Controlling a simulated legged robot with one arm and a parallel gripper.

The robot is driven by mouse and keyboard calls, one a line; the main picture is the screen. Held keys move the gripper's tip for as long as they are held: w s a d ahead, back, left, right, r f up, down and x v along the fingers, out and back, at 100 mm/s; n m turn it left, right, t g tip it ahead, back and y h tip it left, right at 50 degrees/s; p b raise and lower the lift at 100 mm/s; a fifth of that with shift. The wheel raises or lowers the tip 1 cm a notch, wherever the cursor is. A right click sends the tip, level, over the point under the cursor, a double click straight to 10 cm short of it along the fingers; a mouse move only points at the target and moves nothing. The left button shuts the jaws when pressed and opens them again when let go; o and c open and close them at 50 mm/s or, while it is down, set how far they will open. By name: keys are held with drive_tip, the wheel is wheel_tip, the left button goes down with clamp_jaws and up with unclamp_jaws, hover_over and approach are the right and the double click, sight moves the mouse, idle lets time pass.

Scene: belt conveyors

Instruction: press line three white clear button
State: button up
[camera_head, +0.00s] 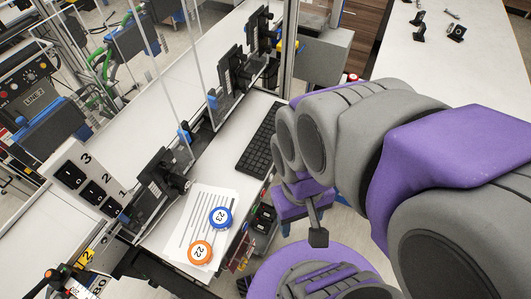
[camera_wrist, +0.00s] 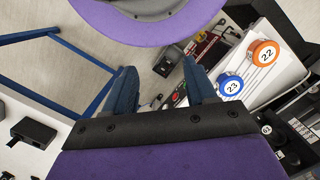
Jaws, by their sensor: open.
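I cannot make out a panel marked line three or its white clear button in either view. A control box marked "LINE 2" (camera_head: 36,98) with several small buttons stands at the far left of the head view. A white switch plate (camera_head: 62,176) numbered 3, 2, 1 with black rocker switches is at the lower left. My gripper (camera_wrist: 159,70) shows in the wrist view with its two blue fingers apart and nothing between them. It is over the floor side of the bench, beside the papers and pucks. In the head view my arm partly hides it.
A blue puck 23 (camera_head: 220,217) and an orange puck 22 (camera_head: 200,251) lie on papers (camera_head: 190,225). A black keyboard (camera_head: 257,141) lies behind them. Clear panels and black brackets (camera_head: 232,72) stand along the white bench. A white table (camera_head: 440,60) is at upper right.

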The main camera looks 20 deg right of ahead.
drive_tip(key=shift+a, duration=0.1)
drive_tip(key=shift+c, duration=0.5)
clamp_jaws()
idle(1.1)
